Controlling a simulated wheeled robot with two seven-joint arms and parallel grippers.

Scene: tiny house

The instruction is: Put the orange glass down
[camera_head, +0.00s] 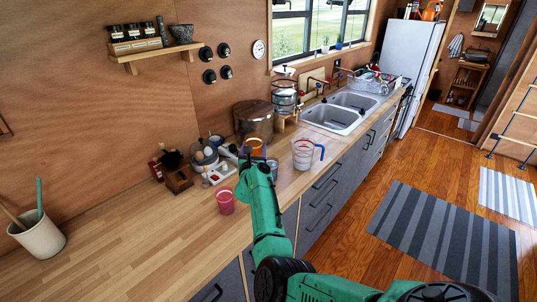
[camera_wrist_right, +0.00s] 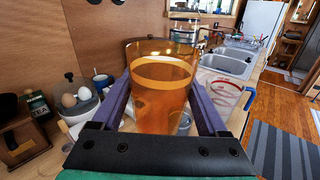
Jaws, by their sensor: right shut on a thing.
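The orange glass (camera_wrist_right: 160,100) stands upright between the two fingers of my right gripper (camera_wrist_right: 162,105), which is shut on it. In the head view the orange glass (camera_head: 254,145) shows only in part behind my right gripper (camera_head: 246,158), at the far end of my green arm, over the wooden counter (camera_head: 130,245). I cannot tell whether the glass's base touches the counter. My left gripper is not in view.
A pink glass (camera_head: 225,201) stands nearer on the counter. A measuring jug (camera_head: 303,154) is to the right, and an egg holder (camera_head: 204,153) to the left. A large canister (camera_head: 253,122) and double sink (camera_head: 335,117) are behind. The counter's left front is clear.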

